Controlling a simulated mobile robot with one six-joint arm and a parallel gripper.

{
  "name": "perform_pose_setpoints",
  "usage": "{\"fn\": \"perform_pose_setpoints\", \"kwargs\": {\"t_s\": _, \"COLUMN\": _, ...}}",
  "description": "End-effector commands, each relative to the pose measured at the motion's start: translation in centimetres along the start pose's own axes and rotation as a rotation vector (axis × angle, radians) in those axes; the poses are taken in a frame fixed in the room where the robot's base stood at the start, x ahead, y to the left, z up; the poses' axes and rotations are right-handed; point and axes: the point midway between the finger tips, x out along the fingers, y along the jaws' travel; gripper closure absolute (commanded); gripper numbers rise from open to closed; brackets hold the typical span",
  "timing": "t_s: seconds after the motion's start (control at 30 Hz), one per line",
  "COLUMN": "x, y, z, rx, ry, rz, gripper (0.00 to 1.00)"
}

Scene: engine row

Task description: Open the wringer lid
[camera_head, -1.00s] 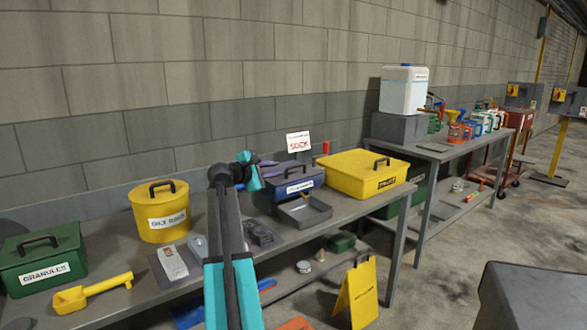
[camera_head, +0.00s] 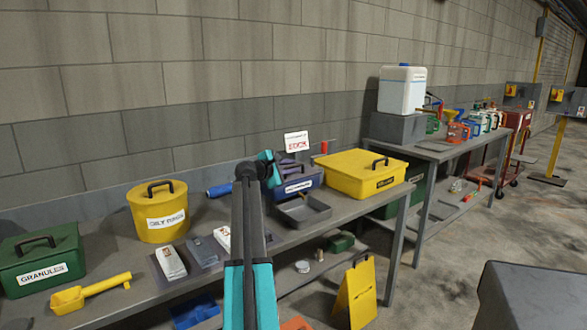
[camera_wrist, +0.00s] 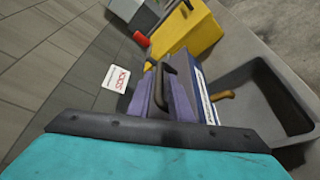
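The wringer appears to be the blue box (camera_head: 313,179) with a white label, though the label is too blurred to read. It stands at the back of the near bench with its lid down. Its dark lid handle (camera_wrist: 168,72) shows in the wrist view. My gripper (camera_head: 287,166) is over the left part of the box. In the wrist view, its two purple fingers (camera_wrist: 161,92) are apart, with the handle showing between and just beyond them. I cannot tell whether they touch it. A small wooden-coloured lever (camera_wrist: 222,95) sticks out at the box front.
A grey tray (camera_head: 318,213) sits in front of the box. A yellow box (camera_head: 345,168) stands close on its right, with a red cylinder (camera_head: 326,147) and a white sign (camera_head: 296,142) behind. A yellow bucket (camera_head: 146,220) and small packets (camera_head: 203,251) are to the left.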

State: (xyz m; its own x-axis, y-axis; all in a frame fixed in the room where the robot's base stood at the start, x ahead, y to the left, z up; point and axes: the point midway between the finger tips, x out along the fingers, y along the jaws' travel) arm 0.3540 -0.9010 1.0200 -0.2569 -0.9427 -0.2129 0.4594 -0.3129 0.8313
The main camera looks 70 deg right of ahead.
Motion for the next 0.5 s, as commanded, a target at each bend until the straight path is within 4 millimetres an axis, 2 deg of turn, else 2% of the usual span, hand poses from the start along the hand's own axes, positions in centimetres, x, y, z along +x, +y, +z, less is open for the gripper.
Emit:
{"fn": "perform_pose_setpoints", "kwargs": {"t_s": 0.03, "x": 0.8, "y": 0.1, "z": 0.0, "rx": 0.000, "ry": -0.001, "rz": 0.000, "gripper": 0.81}}
{"fn": "perform_pose_setpoints", "kwargs": {"t_s": 0.2, "x": 2.0, "y": 0.1, "z": -0.1, "rx": 0.000, "ry": 0.000, "rz": 0.001, "gripper": 0.81}}
{"fn": "perform_pose_setpoints", "kwargs": {"t_s": 0.5, "x": 2.5, "y": 0.1, "z": -0.1, "rx": 0.000, "ry": 0.001, "rz": 0.001, "gripper": 0.81}}
